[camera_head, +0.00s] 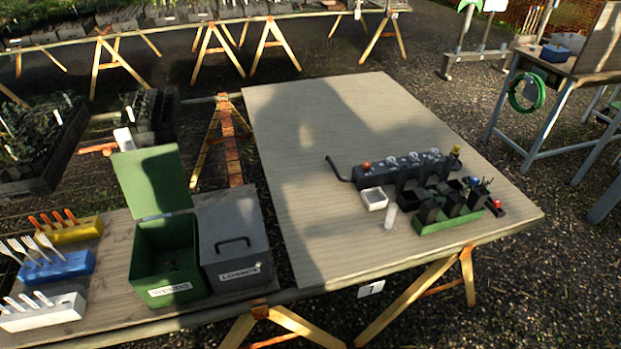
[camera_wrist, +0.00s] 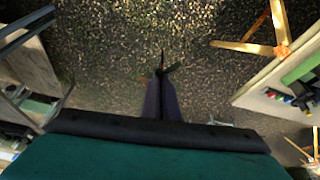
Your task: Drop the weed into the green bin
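The green bin (camera_head: 190,279) stands on the left bench in the head view, labelled "WEEDS", with its green lid (camera_head: 152,182) raised and its dark inside showing. My gripper (camera_wrist: 162,76) shows only in the wrist view, over gravel ground. Its two dark fingers are close together. A small dark weed (camera_wrist: 163,66) with thin spiky leaves sticks out from between the fingertips. Its lower part is hidden by the fingers. The gripper is well apart from the green bin, which I cannot make out in the wrist view.
A grey lidded bin (camera_head: 232,243) touches the green bin's right side. Yellow, blue and white tool holders (camera_head: 58,268) stand to its left. The large table (camera_head: 300,130) holds a green tray (camera_head: 447,225) of black pots. Its far half is bare.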

